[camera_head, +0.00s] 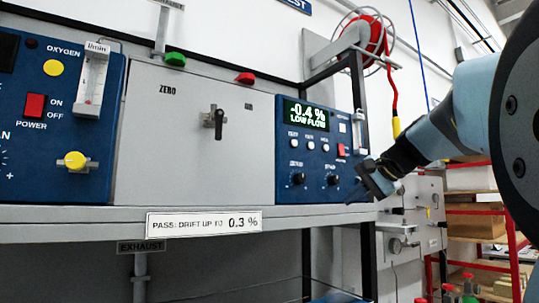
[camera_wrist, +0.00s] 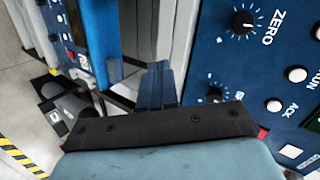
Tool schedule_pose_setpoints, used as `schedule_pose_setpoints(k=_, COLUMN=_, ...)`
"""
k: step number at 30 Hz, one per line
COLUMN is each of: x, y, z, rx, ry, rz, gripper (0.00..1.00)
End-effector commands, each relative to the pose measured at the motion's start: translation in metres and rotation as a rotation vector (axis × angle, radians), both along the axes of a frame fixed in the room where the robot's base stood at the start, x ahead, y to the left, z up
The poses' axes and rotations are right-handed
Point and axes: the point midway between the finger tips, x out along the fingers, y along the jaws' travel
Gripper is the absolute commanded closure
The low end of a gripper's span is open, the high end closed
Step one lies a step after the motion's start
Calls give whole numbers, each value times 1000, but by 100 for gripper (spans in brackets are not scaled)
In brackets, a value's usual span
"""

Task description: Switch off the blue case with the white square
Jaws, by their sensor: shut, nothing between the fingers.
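The blue case with the white square (camera_head: 315,168) is the right-hand one on the shelf. Its lit green display reads -0.4 % LOW FLOW. A small white square (camera_head: 342,127) sits at its upper right, above a small red switch (camera_head: 341,150); I cannot tell the switch's position. My gripper (camera_head: 354,196) is by the case's lower right corner, its fingers pointing down-left. In the wrist view the shut, empty fingers (camera_wrist: 157,85) are left of the blue panel (camera_wrist: 225,70) with its ZERO knob (camera_wrist: 242,20). A white square also shows there (camera_wrist: 290,151).
Another blue case (camera_head: 60,120), with a yellow disc and a red POWER switch (camera_head: 35,106), stands at far left. A grey box (camera_head: 200,120) with a black handle is between the cases. The shelf edge (camera_head: 80,232) runs below. A dark post (camera_head: 360,85) rises behind the right case.

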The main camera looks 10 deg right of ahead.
Motion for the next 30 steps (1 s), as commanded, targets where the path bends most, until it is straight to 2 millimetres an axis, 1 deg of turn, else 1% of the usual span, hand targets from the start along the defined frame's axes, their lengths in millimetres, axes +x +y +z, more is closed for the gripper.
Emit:
schedule_pose_setpoints(k=1, x=12, y=-26, z=27, rx=61, ry=-43, rz=-44, gripper=100)
schedule_pose_setpoints(k=2, x=17, y=-39, z=43, rx=101, ry=-70, rz=-62, gripper=100)
schedule_pose_setpoints(k=3, x=21, y=-55, z=63, rx=146, ry=-108, rz=-83, gripper=100)
schedule_pose_setpoints(k=6, x=28, y=-91, z=106, rx=238, ry=-191, rz=-119, gripper=100)
schedule_pose_setpoints(k=9, x=29, y=-117, z=137, rx=299, ry=-255, rz=-138, gripper=100)
schedule_pose_setpoints(k=12, x=29, y=-132, z=155, rx=332, ry=-296, rz=-144, gripper=100)
schedule_pose_setpoints(k=16, x=28, y=-138, z=164, rx=348, ry=-315, rz=-147, gripper=100)
schedule_pose_setpoints(k=26, x=29, y=-137, z=163, rx=349, ry=-315, rz=-145, gripper=100)
schedule_pose_setpoints(k=30, x=38, y=-134, z=162, rx=349, ry=-314, rz=-144, gripper=100)
